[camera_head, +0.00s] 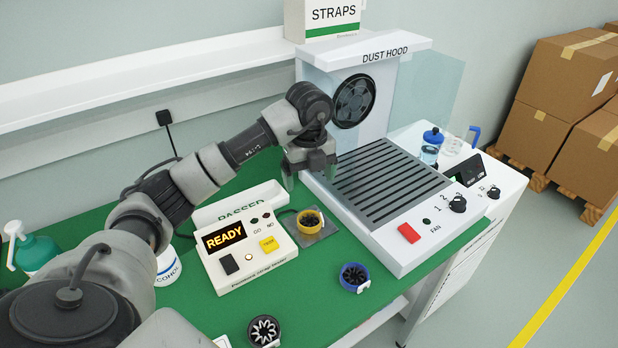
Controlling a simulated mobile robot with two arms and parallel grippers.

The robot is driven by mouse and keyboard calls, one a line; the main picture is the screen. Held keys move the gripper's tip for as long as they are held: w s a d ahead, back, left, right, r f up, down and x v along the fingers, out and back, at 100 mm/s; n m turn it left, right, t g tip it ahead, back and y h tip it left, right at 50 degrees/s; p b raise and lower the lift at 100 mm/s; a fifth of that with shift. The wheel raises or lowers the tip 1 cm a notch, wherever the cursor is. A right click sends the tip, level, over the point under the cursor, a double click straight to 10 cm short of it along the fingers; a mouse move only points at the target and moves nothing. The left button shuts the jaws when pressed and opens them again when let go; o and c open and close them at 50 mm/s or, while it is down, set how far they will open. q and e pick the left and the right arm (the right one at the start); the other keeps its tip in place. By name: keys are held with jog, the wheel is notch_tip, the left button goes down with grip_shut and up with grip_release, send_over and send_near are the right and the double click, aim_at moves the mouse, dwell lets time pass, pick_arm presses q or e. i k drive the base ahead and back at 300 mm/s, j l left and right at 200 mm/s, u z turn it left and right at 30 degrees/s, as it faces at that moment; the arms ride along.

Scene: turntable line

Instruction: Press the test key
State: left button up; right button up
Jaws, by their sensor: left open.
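The tester (245,240) is a white box on the green bench, its display lit with READY in orange. A yellow key (268,244) sits on its right front, with lettering too small to read surely, probably TEST. A black key (228,264) and a small pale round button (249,257) are to its left. My left gripper (311,178) is open and empty, pointing down, behind and right of the tester at the dust hood's left edge. It appears above the bench and apart from the yellow key. My right gripper is not in view.
A dust hood (395,49) with a slatted top and red switch stands right. A yellow-and-black coil (310,221) lies on a metal plate beside the tester. A blue coil (354,276) and black-and-white coil (264,331) lie in front. A PASSED tray (240,203) is behind.

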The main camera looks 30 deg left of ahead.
aim_at(269, 245)
jog(key=u, duration=1.4)
